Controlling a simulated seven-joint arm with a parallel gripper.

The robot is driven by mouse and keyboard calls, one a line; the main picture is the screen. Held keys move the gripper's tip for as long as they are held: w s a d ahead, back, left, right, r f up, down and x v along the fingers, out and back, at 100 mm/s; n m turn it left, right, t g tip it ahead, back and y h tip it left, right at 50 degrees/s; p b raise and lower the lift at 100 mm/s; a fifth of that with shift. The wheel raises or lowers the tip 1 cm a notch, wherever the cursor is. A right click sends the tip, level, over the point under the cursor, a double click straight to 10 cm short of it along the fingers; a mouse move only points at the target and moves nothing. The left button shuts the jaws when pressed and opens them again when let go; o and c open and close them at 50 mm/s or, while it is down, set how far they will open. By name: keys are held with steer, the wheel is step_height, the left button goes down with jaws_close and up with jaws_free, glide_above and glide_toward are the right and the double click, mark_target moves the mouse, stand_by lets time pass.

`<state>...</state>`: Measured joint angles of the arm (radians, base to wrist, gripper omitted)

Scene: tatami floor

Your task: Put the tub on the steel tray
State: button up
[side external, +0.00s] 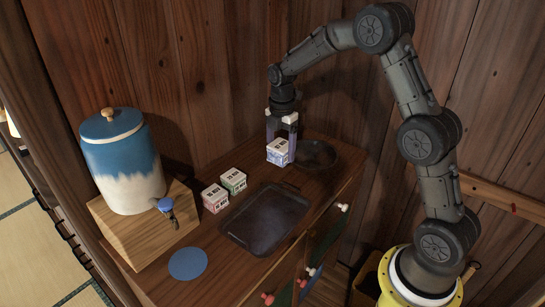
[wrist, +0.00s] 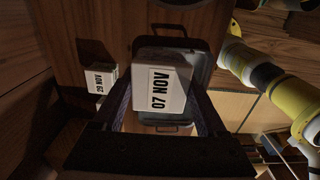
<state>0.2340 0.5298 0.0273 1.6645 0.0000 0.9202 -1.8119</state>
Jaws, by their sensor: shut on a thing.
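My gripper (side external: 281,138) points down and is shut on a small white tub with blue markings (side external: 278,152). In the wrist view the tub (wrist: 146,90) sits between the two fingers, its face reading "07 NOV". It looks much larger there than the other tubs, so it appears held above the counter. The dark rectangular steel tray (side external: 265,219) lies on the counter, in front of the tub in the side view, and looks empty. In the wrist view the tray (wrist: 200,55) shows behind the tub, which hides part of it.
A red-marked tub (side external: 215,198) and a green-marked tub (side external: 233,180) stand left of the tray. A dark round dish (side external: 318,154) is at the back right. A blue-and-white dispenser (side external: 123,165) on a wooden block and a blue disc (side external: 188,263) are at left.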

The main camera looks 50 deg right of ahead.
steer(key=shift+s+a+f, duration=0.1)
steer(key=shift+s+f, duration=0.05)
steer(key=shift+s, duration=0.1)
steer(key=s+a, duration=0.5)
steer(key=s, duration=0.4)
steer(key=s+a, duration=0.6)
steer(key=s, duration=0.3)
glide_toward(266, 218)
steer(key=shift+s+f, duration=0.6)
steer(key=shift+s, duration=0.15)
steer(key=shift+w+f, duration=0.75)
steer(key=shift+f, duration=1.55)
steer(key=shift+f, duration=0.15)
